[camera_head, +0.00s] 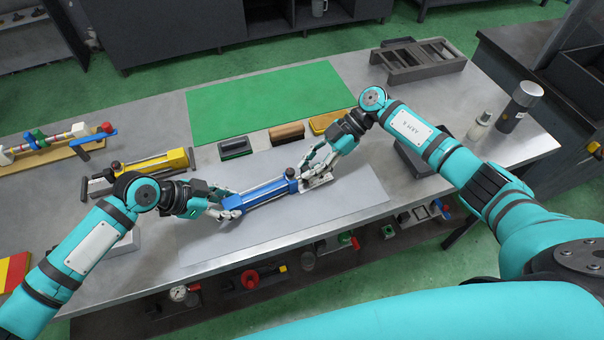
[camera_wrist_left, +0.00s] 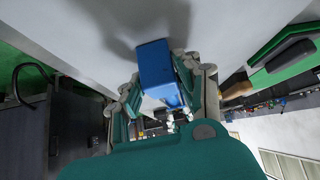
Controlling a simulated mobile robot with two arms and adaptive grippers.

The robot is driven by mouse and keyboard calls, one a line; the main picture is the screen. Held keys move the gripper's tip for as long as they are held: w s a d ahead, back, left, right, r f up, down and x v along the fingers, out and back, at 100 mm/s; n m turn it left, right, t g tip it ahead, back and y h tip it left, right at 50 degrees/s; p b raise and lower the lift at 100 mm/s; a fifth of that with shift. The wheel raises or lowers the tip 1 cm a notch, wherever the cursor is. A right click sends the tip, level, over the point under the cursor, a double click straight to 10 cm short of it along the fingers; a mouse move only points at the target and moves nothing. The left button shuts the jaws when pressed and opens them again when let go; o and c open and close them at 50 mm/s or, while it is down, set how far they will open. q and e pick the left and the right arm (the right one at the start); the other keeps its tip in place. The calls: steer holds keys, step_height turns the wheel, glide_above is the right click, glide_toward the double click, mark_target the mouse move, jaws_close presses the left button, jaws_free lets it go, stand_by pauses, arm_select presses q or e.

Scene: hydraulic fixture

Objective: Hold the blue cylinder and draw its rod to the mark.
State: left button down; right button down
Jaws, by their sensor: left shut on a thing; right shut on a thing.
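The blue cylinder (camera_head: 268,193) lies slanted above or on the pale mat, its right end farther from me; I cannot tell if it touches. My left gripper (camera_head: 229,207) is shut on its left end. In the left wrist view the blue end block (camera_wrist_left: 158,70) sits between the fingers of my left gripper (camera_wrist_left: 165,105). My right gripper (camera_head: 311,172) is shut at the far right end, just past the blue end block, where the rod comes out. Its fingers hide most of the rod. A small pale metal piece (camera_head: 318,182) shows beside these fingers. I cannot make out the mark.
A yellow cylinder (camera_head: 152,164) lies to the left. A green mat (camera_head: 265,100) and several small blocks, one brown (camera_head: 287,132), lie behind. A grey rack (camera_head: 418,62) stands at the back right, bottles (camera_head: 518,107) at the right. The pale mat (camera_head: 345,205) is clear in front.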

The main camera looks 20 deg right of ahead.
steer(key=shift+w+d, duration=0.15)
steer(key=shift+d, duration=0.4)
stand_by(0.4)
steer(key=c, duration=1.1)
jaws_free()
steer(key=shift+a, duration=0.1)
steer(key=shift+o, duration=0.2)
steer(key=v, duration=1.2)
